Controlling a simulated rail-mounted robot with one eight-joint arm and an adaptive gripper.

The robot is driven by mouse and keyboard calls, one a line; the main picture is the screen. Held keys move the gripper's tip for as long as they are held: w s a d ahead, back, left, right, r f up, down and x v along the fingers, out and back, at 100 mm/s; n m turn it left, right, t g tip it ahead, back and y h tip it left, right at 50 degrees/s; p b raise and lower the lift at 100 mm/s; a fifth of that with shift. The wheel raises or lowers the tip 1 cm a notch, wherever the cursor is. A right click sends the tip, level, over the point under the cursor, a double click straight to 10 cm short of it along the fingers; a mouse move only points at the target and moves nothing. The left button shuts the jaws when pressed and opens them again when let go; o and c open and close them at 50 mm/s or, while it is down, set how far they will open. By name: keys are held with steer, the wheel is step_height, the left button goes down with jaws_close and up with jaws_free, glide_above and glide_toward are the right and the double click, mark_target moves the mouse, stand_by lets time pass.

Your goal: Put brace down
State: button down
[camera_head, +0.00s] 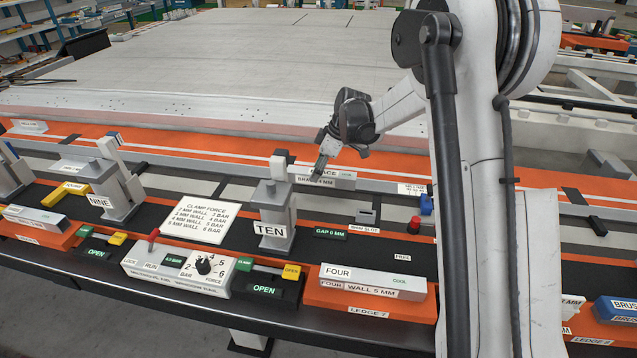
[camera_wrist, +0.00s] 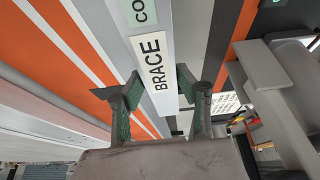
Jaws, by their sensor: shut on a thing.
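The brace (camera_head: 338,175) is a pale grey bar with a BRACE label, behind the post marked TEN in the head view. In the wrist view the brace (camera_wrist: 155,65) runs up between the fingers, with a green label above its name. My gripper (camera_head: 320,166) points down at it, and in the wrist view my gripper (camera_wrist: 158,98) has one finger on each side, shut on it. I cannot tell whether the brace's underside touches anything.
The TEN clamp post (camera_head: 271,215) stands just in front of the brace. A red button (camera_head: 414,225) and a blue block (camera_head: 426,205) are to the right. The FOUR block (camera_head: 372,280) lies on an orange ledge in front. A large pale panel (camera_head: 220,60) fills the back.

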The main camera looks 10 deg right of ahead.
steer(key=shift+s+d+f, duration=0.1)
steer(key=shift+d+f, duration=0.05)
steer(key=shift+f, duration=1.95)
steer(key=shift+f, duration=0.1)
steer(key=c, duration=1.2)
jaws_free()
steer(key=shift+b, duration=0.3)
steer(key=shift+c, duration=0.2)
